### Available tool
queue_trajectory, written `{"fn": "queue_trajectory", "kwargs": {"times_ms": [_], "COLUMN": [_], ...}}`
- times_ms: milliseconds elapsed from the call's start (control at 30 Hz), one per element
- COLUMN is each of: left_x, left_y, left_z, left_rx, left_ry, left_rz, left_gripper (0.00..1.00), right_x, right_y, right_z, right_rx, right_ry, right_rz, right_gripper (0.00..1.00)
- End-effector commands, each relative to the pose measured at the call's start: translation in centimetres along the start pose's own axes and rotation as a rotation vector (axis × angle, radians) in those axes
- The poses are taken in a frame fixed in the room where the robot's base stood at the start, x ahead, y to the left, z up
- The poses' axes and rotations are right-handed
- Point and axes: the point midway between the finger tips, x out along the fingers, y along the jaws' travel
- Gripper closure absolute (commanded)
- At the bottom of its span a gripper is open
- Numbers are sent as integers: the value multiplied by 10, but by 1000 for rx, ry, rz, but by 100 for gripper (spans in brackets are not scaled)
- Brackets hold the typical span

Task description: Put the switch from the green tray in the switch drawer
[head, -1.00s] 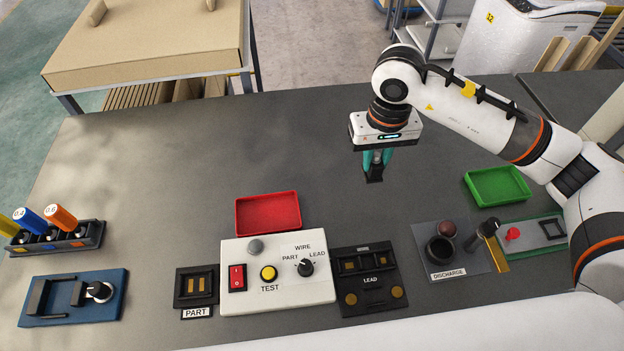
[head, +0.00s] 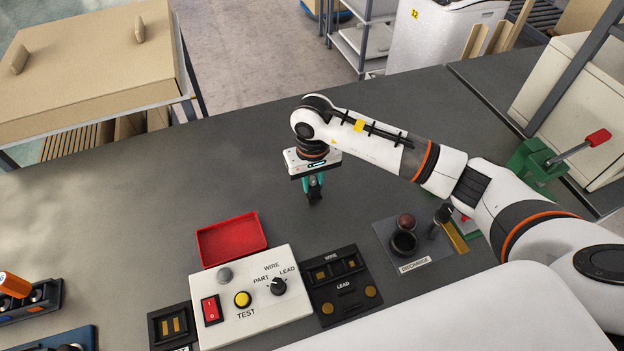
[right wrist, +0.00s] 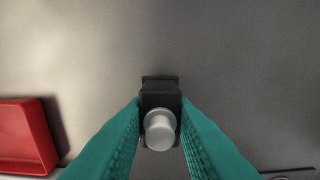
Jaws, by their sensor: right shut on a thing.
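My right gripper (head: 314,192) is above the grey bench, behind the test panel. In the right wrist view its teal fingers (right wrist: 160,130) are shut on a small black switch (right wrist: 161,90) with a round silver button facing the camera. In the head view the switch (head: 315,199) shows only as a dark shape at the fingertips. The green tray is hidden behind my right arm in the head view. I cannot make out a switch drawer. My left gripper is not in view.
A red tray (head: 232,238) lies left of my right gripper; it also shows in the right wrist view (right wrist: 25,135). In front are the test panel (head: 252,297), the lead block (head: 343,285) and the discharge unit (head: 412,243). The bench behind is clear.

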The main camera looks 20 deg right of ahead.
Motion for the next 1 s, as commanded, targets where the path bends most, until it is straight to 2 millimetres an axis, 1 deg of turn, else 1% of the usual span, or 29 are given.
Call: {"fn": "queue_trajectory", "kwargs": {"times_ms": [33, 100, 267, 433, 467, 500, 600, 867, 967, 1000], "left_x": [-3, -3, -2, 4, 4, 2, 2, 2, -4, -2], "left_y": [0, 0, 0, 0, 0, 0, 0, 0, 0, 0], "left_z": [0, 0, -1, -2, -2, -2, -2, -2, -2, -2], "left_rx": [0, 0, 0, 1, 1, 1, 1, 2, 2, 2], "left_ry": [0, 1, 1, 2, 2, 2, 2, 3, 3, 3], "left_rz": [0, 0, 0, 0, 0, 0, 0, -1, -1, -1], "left_gripper": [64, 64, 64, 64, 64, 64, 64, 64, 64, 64], "right_x": [5, 8, 8, 12, 12, 11, 11, 10, 6, 4], "right_y": [0, 0, 0, 0, 0, 0, 0, 0, 0, 0], "right_z": [0, 0, 0, 0, 0, 0, 0, 0, 0, 0], "right_rx": [1, 0, 0, 0, 0, 0, 0, 0, 0, -1], "right_ry": [2, 0, -1, -2, -2, -2, -2, -1, 0, -2], "right_rz": [0, 0, 0, -1, -1, 0, 0, 0, 0, 0], "right_gripper": [100, 100, 100, 100, 76, 69, 55, 55, 55, 55]}}
